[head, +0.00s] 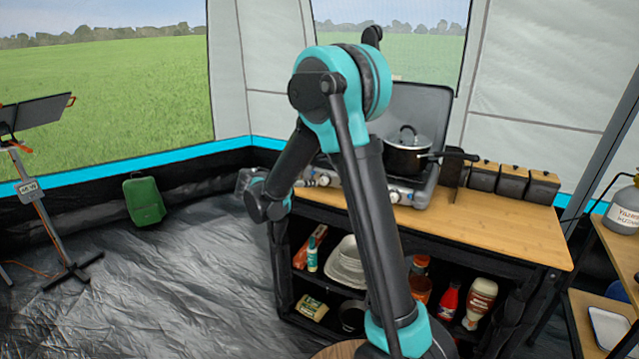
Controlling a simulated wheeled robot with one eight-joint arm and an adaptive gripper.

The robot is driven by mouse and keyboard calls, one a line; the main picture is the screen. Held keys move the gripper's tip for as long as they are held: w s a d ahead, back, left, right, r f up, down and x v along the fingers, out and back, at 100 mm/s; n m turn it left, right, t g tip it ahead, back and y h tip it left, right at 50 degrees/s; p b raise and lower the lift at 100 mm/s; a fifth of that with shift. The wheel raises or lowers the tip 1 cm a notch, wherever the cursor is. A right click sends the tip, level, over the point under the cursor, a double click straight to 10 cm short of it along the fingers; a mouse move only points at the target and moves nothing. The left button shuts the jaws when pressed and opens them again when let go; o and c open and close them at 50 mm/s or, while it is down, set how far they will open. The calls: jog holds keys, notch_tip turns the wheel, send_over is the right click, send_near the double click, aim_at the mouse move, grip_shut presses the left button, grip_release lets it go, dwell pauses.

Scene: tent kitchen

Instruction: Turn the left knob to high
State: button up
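A camping stove (425,185) with a raised grey lid stands on the wooden top of a kitchen stand. The left knob (323,181) shows small on its front panel, just left of my upper arm link. The right knob (394,196) shows on the other side of that link. My arm covers the panel between them and much of the left burner. My gripper (246,181) hangs at the left end of the arm, left of the stove and apart from the left knob. It is small and partly behind my wrist, so its fingers are unclear.
A black pot (405,158) with a lid sits on the right burner, its handle pointing right. Dark canisters (512,181) with wooden lids stand right of the stove. Shelves below hold bottles and dishes (347,262).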

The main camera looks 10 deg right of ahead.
aim_at(321, 182)
jog(key=x, duration=1)
jog(key=shift+w+d, duration=0.15)
jog(key=shift+d, duration=0.05)
jog(key=shift+c, duration=0.3)
grip_shut()
jog(key=shift+w+a+f+n+g+h, duration=0.15)
jog(key=shift+n+h, duration=0.2)
jog(key=shift+n, duration=0.25)
jog(key=shift+s+d+n+g+h, duration=0.15)
jog(key=shift+n+h, duration=0.2)
jog(key=shift+n, duration=0.25)
jog(key=n+h, duration=0.1)
jog(key=n, duration=0.1)
jog(key=shift+w+a+f+n+h, duration=0.1)
jog(key=shift+w+a+n+h, duration=0.1)
jog(key=shift+n+h, duration=0.15)
jog(key=n+h, duration=0.1)
jog(key=n, duration=0.1)
jog(key=n+h, duration=0.1)
jog(key=n, duration=0.2)
jog(key=shift+f+h, duration=0.2)
jog(key=shift+h, duration=0.15)
jog(key=shift+n, duration=0.25)
